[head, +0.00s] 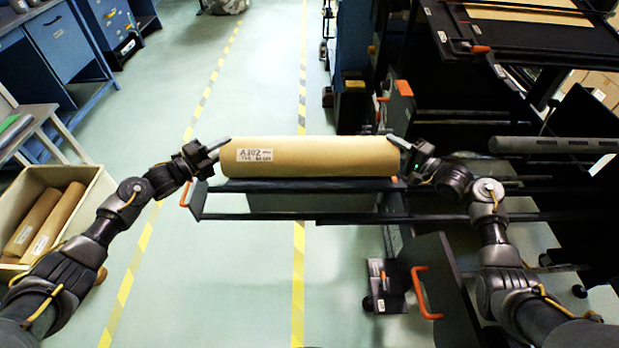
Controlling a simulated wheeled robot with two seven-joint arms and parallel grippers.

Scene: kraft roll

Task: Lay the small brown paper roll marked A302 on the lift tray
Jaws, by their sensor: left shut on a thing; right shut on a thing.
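The brown paper roll (320,157) marked A302 lies level, left to right, in the middle of the head view. Its white label faces me near its left end. My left gripper (215,150) is shut on the roll's left end. My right gripper (403,148) is shut on its right end.
A dark machine frame (520,60) fills the right side. An orange-handled panel (425,290) is below my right arm. Green floor with yellow lines (225,85) is open at left and centre.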

